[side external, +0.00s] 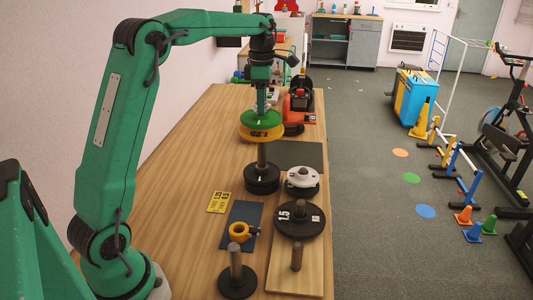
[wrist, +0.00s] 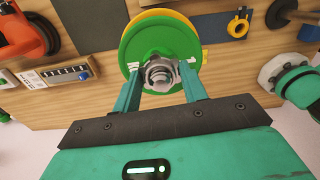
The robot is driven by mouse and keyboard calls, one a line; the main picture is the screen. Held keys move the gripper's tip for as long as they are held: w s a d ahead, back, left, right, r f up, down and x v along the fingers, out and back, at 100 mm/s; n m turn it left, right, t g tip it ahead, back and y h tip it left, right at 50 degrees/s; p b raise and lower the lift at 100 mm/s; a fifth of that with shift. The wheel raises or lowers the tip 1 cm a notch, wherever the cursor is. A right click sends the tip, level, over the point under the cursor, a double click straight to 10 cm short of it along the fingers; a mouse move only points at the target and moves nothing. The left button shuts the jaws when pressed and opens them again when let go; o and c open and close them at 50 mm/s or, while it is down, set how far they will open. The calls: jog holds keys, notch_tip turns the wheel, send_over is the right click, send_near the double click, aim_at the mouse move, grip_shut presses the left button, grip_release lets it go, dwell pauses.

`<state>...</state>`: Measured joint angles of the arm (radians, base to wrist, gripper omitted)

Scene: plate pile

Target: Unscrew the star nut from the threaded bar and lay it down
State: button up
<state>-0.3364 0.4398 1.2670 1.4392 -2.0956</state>
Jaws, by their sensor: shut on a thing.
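The grey star nut (wrist: 172,73) sits on the upper end of the threaded bar (wrist: 157,76), which shows in its centre in the wrist view. My gripper (wrist: 160,71) is shut on the nut, a finger on each side. A green plate (wrist: 136,48) lies directly under the nut, with a yellow plate (side external: 261,134) beneath it. In the side view my gripper (side external: 262,105) points down over the green plate (side external: 255,119) and hides the nut. The bar (side external: 262,154) shows upright below the yellow plate, above black plates (side external: 262,180).
A yellow collar (side external: 238,232) lies on a dark mat (side external: 246,213). A short post (side external: 236,262) stands on a round base in front. A white hub (side external: 302,177) and a black plate (side external: 317,222) are at right. An orange object (side external: 298,106) stands behind. Bare wood (side external: 180,205) lies left.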

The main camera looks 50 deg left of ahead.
jog(key=n, duration=0.3)
jog(key=shift+w+r+n, duration=0.1)
jog(key=shift+w+n, duration=0.05)
jog(key=shift+n, duration=1.95)
jog(key=o, duration=1)
jog(key=shift+c, duration=0.2)
